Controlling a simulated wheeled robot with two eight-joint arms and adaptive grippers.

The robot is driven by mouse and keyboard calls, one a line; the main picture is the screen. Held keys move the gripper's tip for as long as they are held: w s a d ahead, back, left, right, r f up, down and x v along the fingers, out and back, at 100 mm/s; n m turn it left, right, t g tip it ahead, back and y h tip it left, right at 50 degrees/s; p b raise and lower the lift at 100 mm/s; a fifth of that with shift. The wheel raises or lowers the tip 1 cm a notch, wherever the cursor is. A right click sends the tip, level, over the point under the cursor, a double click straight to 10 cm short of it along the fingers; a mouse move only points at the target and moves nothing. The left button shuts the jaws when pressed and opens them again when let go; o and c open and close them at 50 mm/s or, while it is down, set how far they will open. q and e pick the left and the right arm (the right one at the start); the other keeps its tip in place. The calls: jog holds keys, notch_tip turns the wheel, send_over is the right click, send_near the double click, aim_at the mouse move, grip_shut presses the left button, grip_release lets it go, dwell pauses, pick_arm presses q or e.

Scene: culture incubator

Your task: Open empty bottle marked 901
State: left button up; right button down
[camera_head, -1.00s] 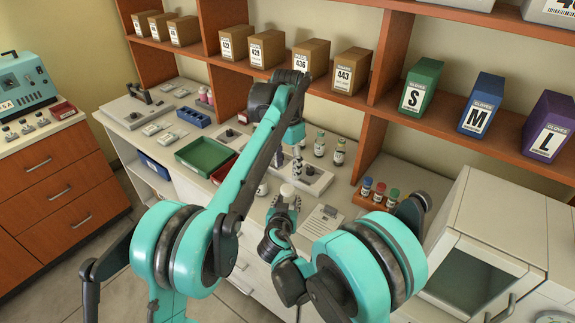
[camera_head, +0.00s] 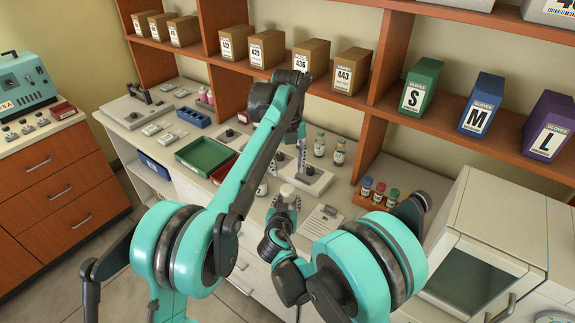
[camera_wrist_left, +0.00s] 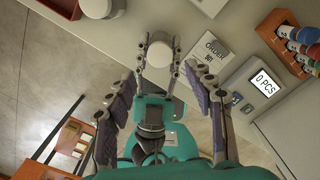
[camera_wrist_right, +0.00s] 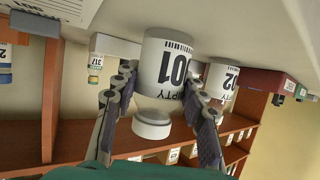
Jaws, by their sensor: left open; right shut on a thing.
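The bottle marked 901 (camera_wrist_right: 168,62) is white with an "EMPTY" label. It stands between the fingers of my right gripper (camera_wrist_right: 165,98), which is shut on it. Its round white cap (camera_wrist_right: 152,124) sits at the neck. From above, in the left wrist view, the cap (camera_wrist_left: 160,53) shows between the right gripper's fingertips. In the head view the bottle's top (camera_head: 287,190) shows at my right gripper (camera_head: 285,203). My left gripper (camera_head: 289,162) is open and empty above the bottle, fingers pointing down. Its spread fingers (camera_wrist_left: 165,100) show around the right gripper in its wrist view.
Bottle 902 (camera_wrist_right: 222,82) stands close beside bottle 901. A printed order sheet (camera_wrist_left: 207,54), a counter display reading 0 PCS (camera_wrist_left: 262,82) and a rack of coloured-cap vials (camera_wrist_left: 295,46) lie nearby.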

aim_at(287, 188)
pick_arm(q)
jog(key=shift+f+m, duration=0.3)
jog(key=shift+f, duration=0.15)
notch_tip(287, 188, down, 7)
jog(key=shift+f, duration=0.1)
grip_shut()
dwell(0.3)
